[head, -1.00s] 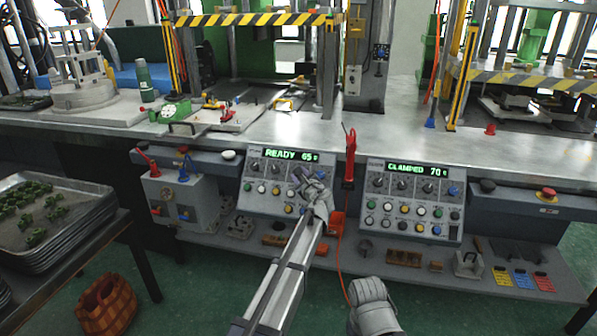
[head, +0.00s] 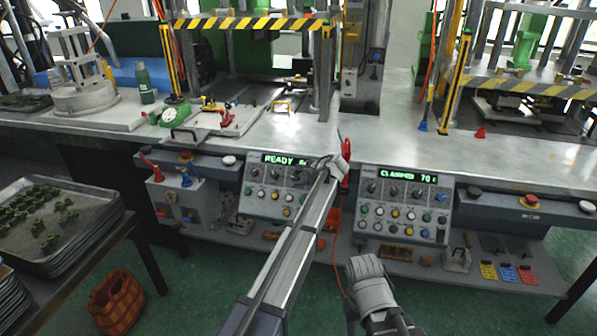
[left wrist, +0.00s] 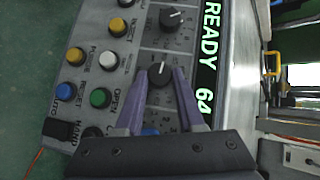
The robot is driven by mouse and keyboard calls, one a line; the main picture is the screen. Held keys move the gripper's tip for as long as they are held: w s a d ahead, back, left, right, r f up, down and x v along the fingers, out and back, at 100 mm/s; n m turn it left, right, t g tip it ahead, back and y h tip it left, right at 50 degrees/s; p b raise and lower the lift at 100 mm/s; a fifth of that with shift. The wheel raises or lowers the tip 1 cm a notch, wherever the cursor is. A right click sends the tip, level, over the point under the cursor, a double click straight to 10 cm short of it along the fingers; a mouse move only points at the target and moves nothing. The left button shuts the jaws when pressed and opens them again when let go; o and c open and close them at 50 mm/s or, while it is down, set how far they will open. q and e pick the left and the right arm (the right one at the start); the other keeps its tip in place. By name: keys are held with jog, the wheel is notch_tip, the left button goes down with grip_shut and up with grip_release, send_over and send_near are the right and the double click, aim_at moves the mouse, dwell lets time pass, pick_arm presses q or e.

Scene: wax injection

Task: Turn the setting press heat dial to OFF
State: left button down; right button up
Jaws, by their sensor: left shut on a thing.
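The left press control panel (head: 262,204) has a green READY display, a row of black dials and several coloured buttons. In the left wrist view its display (left wrist: 208,60) reads READY 64. My left gripper (head: 303,181) is at the upper right part of this panel. In the left wrist view the purple fingers of the left gripper (left wrist: 160,80) are closed on both sides of a black dial (left wrist: 160,72) with a white pointer line. The dial's scale is partly covered by the fingers. A blue control (left wrist: 150,132) beside it is mostly hidden.
A second panel (head: 402,210) reading CLAMPED 70 stands to the right. A red handheld tool (head: 345,165) hangs between the panels with an orange cable. Another black dial (left wrist: 171,18) neighbours the held one. A tray of green pieces (head: 60,225) lies at left.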

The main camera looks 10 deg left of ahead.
pick_arm(q)
jog(key=n+p, duration=0.1)
jog(key=n+g+h+p, duration=0.1)
jog(key=n+g+p, duration=0.1)
jog(key=shift+w+a+r+h, duration=0.2)
jog(key=shift+w+r+h, duration=0.1)
jog(key=shift+r, duration=0.1)
jog(key=shift+a+n+g+h+p, duration=0.1)
jog(key=shift+n+g+h+p, duration=0.75)
jog(key=shift+n+p, duration=0.6)
jog(key=shift+s+f, duration=0.1)
jog(key=c, duration=0.5)
grip_release()
jog(key=p+v, duration=0.7)
jog(key=shift+r, duration=0.4)
